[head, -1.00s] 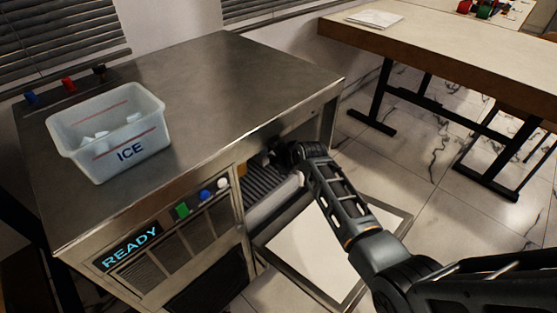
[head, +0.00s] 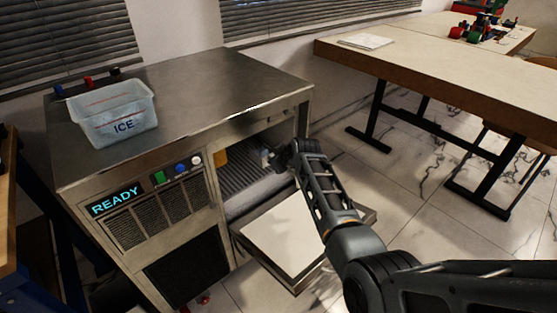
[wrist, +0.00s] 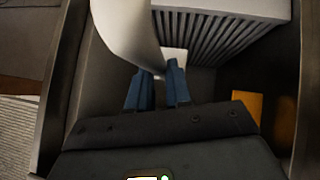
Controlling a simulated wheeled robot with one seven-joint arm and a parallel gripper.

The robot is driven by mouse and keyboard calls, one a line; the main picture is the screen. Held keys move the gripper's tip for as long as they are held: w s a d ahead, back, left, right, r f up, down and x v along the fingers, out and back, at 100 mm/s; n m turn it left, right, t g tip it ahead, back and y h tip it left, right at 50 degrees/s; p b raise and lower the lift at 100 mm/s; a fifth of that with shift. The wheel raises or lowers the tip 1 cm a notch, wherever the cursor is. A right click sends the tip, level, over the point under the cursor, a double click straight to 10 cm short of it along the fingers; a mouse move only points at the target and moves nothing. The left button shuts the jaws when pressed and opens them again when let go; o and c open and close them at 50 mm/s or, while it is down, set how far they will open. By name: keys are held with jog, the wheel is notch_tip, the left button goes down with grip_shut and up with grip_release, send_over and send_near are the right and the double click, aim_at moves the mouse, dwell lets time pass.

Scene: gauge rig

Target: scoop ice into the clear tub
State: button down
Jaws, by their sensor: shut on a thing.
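The clear tub (head: 92,136), marked ICE, stands upright on the left of the steel machine's top; a few pale pieces show faintly inside. My gripper (head: 270,157) is inside the machine's open front bay. In the wrist view its blue fingertips (wrist: 158,76) are close together, shut on a small white part between them. A curved white piece (wrist: 125,25) rises from there and looks like the scoop, but its full shape is hidden. No loose ice can be made out in the bay.
The machine (head: 215,95) has a READY display, and its front flap (head: 285,238) hangs open below the bay. Dark ribs (head: 240,172) and an orange patch (head: 220,157) lie inside the bay. A wooden table (head: 440,75) stands at right. The machine top right of the tub is clear.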

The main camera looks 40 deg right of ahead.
jog(key=s+r+p, duration=0.3)
jog(key=s+p, duration=0.4)
jog(key=s, duration=0.2)
jog(key=s+r+p, duration=0.3)
jog(key=s+p, duration=0.5)
jog(key=s, duration=0.1)
jog(key=shift+d+r, duration=0.35)
jog(key=shift+r, duration=0.05)
